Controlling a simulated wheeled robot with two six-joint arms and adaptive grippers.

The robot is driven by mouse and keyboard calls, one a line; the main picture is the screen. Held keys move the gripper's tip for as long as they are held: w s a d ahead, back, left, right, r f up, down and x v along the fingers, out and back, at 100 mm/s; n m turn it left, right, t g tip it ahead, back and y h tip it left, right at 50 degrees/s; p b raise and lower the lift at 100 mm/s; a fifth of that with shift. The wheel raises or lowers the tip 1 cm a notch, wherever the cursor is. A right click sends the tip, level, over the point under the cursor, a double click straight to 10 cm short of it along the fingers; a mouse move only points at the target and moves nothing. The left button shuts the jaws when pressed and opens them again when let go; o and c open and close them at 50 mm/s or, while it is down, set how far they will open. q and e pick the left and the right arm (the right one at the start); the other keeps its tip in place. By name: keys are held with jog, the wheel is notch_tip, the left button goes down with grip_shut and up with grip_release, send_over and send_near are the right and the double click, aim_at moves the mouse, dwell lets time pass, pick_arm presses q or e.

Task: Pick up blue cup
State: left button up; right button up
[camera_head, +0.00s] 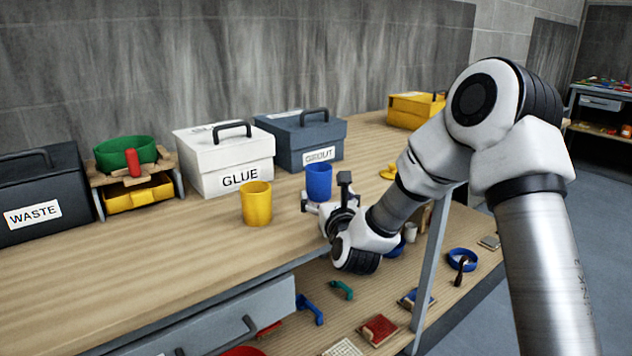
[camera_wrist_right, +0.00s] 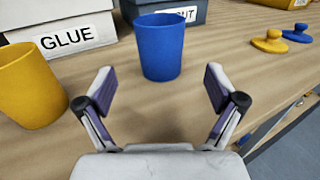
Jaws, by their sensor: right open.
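The blue cup (camera_head: 318,181) stands upright on the wooden workbench, in front of the grey GROUT box. It also shows in the right wrist view (camera_wrist_right: 160,47), centred just beyond the fingertips. My right gripper (camera_head: 325,193) is at the cup's near side, and its fingers are spread. In the right wrist view the open gripper (camera_wrist_right: 160,85) is empty, with the cup ahead of the gap between the fingers. My left gripper is not in view.
A yellow cup (camera_head: 256,204) stands left of the blue cup. Behind are the white GLUE box (camera_head: 222,165) and the grey GROUT box (camera_head: 300,142). A black WASTE box (camera_head: 45,195) is at the left. Bare bench (camera_head: 140,260) lies at the front left.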

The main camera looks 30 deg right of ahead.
aim_at(321, 184)
jog(key=p+x, duration=0.2)
jog(key=x, duration=0.6)
jog(key=shift+w+d+r, duration=0.1)
jog(key=shift+w, duration=0.05)
jog(key=shift+w+d, duration=0.15)
jog(key=shift+w, duration=0.2)
jog(key=shift+s, duration=0.1)
jog(key=c, duration=1.4)
